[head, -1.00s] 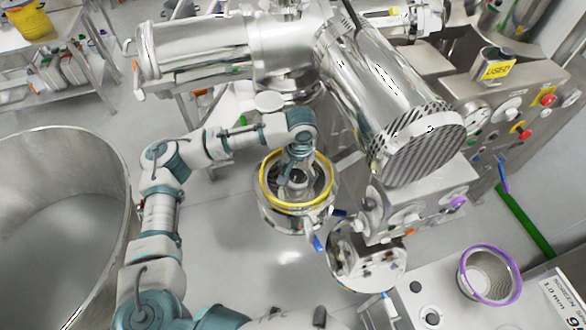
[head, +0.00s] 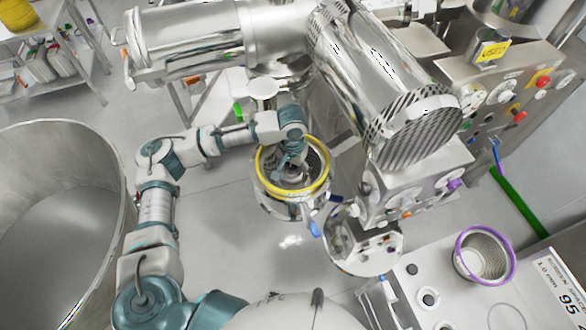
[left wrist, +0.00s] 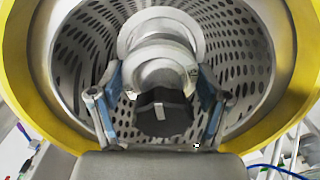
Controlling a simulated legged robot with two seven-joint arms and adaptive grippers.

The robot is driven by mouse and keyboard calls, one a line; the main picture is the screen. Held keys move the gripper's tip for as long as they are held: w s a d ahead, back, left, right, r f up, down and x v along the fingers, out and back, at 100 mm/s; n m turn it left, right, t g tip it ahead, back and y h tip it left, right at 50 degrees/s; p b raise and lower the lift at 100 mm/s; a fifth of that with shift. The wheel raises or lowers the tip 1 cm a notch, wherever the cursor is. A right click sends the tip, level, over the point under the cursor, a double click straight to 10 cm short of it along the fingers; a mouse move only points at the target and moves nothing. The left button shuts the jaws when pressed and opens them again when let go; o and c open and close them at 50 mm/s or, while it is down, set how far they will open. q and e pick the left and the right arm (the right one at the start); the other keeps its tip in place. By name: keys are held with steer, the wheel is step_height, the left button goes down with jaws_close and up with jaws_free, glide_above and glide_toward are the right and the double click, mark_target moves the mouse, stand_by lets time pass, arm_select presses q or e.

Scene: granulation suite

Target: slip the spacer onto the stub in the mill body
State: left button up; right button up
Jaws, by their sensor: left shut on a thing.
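The mill body (head: 290,198) is a round steel housing with a yellow rim, open at the top. In the left wrist view its yellow rim (left wrist: 292,60) surrounds a perforated screen. My left gripper (head: 289,174) reaches down inside the rim. In the left wrist view my left gripper (left wrist: 158,108) has its blue-grey fingers on both sides of a pale grey ring, the spacer (left wrist: 160,72), and is shut on it. A larger pale round part lies just behind the spacer. The stub itself is hidden, so I cannot tell whether the spacer is around it. My right gripper is not in view.
A large steel drive (head: 385,90) hangs close to the right of my left arm. A control panel (head: 505,100) is at the right. A purple-rimmed screen (head: 485,255) sits on a bench at lower right. A big steel bowl (head: 60,230) stands at the left.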

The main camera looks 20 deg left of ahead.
arm_select(q)
steer(key=shift+a, duration=0.45)
steer(key=o, duration=1.7)
step_height(320, 180, up, 12)
steer(key=shift+f, duration=0.1)
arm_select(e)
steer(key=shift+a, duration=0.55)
